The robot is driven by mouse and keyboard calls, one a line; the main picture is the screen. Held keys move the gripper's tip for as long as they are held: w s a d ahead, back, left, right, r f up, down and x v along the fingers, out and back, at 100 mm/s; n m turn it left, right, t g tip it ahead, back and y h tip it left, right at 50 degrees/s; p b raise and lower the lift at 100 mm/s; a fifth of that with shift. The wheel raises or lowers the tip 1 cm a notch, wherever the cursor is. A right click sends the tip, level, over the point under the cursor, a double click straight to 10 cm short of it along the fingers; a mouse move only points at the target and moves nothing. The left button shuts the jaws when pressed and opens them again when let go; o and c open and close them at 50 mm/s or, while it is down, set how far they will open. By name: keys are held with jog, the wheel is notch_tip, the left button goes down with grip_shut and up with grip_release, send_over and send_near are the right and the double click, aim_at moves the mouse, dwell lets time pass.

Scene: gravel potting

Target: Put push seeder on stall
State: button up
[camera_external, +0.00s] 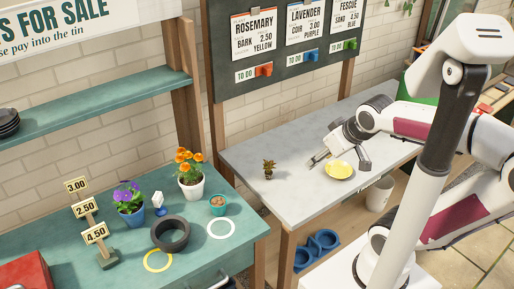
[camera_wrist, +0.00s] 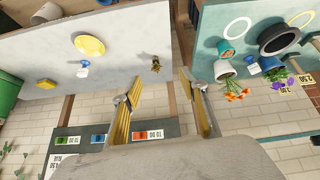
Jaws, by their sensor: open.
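My gripper (camera_external: 338,160) is open and empty above the grey bench (camera_external: 290,205). Its two fingers stand apart in the wrist view (camera_wrist: 160,76). A small blue-and-white item (camera_wrist: 83,67), which may be the push seeder, is on the bench beside the yellow saucer (camera_wrist: 89,45), left of the fingers. In the external view my gripper seems to hide it. The stall is the teal table (camera_external: 195,250) at left. A similar white-and-blue item (camera_external: 158,203) stands on it, also in the wrist view (camera_wrist: 252,68); I cannot tell which is the seeder.
A small plant (camera_external: 269,168) is on the bench near its left end. A white ring (camera_external: 221,229) encloses bare surface.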

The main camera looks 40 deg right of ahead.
jog(key=s+g, duration=0.1)
jog(key=s, duration=0.5)
jog(key=shift+s+d+m, duration=0.2)
jog(key=shift+d+m, duration=0.05)
jog(key=shift+m, duration=0.15)
